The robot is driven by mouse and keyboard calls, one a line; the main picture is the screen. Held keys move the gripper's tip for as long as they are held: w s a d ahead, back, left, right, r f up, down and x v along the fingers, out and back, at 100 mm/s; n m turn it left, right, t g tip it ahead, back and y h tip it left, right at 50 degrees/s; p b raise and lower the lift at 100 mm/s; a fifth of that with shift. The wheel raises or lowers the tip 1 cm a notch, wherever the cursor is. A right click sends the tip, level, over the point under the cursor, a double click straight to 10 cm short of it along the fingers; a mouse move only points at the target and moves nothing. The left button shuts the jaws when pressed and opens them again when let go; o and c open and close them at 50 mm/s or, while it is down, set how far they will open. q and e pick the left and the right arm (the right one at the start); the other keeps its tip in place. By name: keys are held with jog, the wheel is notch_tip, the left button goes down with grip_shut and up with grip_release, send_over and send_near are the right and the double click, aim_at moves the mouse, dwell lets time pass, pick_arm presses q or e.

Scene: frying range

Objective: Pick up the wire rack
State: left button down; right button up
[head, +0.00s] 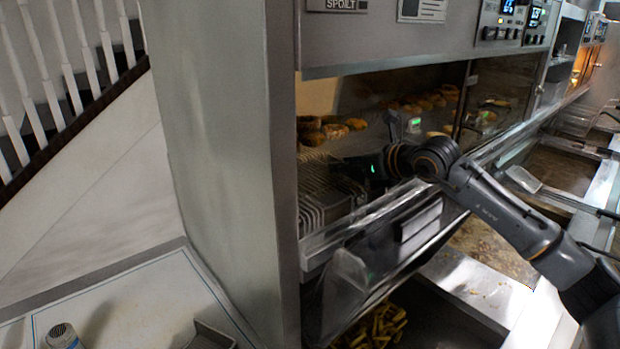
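The wire rack (323,186) stands inside the lit warming cabinet at its left end, close to the steel side wall. It looks like a row of thin parallel metal wires. My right gripper (362,172) reaches into the cabinet from the right, at the right side of the rack. Its fingers are dark against the dark interior, so I cannot tell whether they are open or shut, or whether they touch the rack. My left gripper is not in view.
The steel cabinet wall (222,150) stands just left of the rack. Fried food pieces (333,130) lie behind it. A front ledge with clear panels (372,215) runs below the opening. Chips (376,325) lie in a bin beneath. A white counter (135,305) is at lower left.

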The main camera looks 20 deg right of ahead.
jog(key=shift+w, duration=0.1)
jog(key=shift+c, duration=0.4)
grip_shut()
jog(key=shift+r, duration=0.15)
